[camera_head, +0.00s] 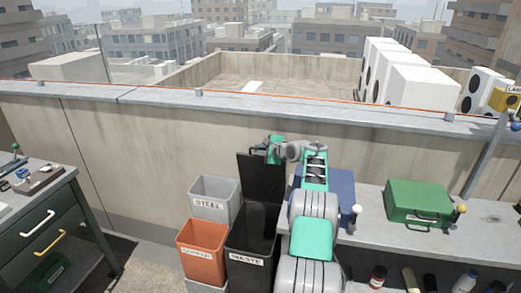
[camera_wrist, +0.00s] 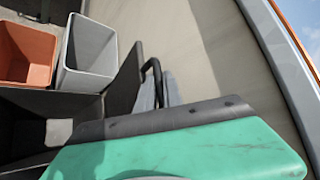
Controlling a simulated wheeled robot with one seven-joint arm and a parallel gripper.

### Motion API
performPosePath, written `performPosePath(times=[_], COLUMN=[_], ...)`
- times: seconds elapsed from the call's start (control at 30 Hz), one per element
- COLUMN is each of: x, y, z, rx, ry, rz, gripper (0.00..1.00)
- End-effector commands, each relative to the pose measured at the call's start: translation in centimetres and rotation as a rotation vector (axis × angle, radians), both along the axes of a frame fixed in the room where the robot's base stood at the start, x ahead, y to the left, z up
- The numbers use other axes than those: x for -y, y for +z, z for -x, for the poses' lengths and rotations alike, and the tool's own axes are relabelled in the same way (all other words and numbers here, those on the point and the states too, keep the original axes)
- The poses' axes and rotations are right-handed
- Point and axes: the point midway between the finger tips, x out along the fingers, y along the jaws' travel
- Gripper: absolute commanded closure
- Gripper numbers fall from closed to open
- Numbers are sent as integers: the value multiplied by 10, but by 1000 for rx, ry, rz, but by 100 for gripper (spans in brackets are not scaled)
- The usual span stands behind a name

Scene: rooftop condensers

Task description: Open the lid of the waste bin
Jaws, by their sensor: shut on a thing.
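The black waste bin (camera_head: 235,272) stands in the lower middle of the head view with a WASTE label on its front. Its dark lid (camera_head: 258,180) is raised and stands about upright at the back, so the bin's mouth is uncovered. My gripper (camera_head: 273,152) is at the lid's upper edge. In the wrist view, the lid (camera_wrist: 124,83) shows edge-on, with its black looped handle (camera_wrist: 151,68) beside it. My gripper (camera_wrist: 160,95) is shut on the handle there; its green housing hides part of the grip.
An orange-red bin (camera_head: 203,265) and a grey STEEL bin (camera_head: 213,188) stand left of the waste bin. A blue box (camera_head: 340,185) and a green case (camera_head: 418,202) sit on the right-hand bench. The parapet wall (camera_head: 130,150) runs close behind. A drawer cabinet (camera_head: 45,225) is at left.

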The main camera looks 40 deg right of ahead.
Motion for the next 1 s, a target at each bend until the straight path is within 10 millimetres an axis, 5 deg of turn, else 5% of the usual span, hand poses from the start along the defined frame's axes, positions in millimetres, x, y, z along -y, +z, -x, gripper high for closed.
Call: performPosePath(times=[0.1,0.33,0.67,1.0], x=[-5,3,6,6], y=[2,1,3,25], z=[-3,3,9,60], rx=[4,2,1,2], ry=[11,-2,-7,-9], rz=[0,0,1,1], gripper=[85,68,68,68])
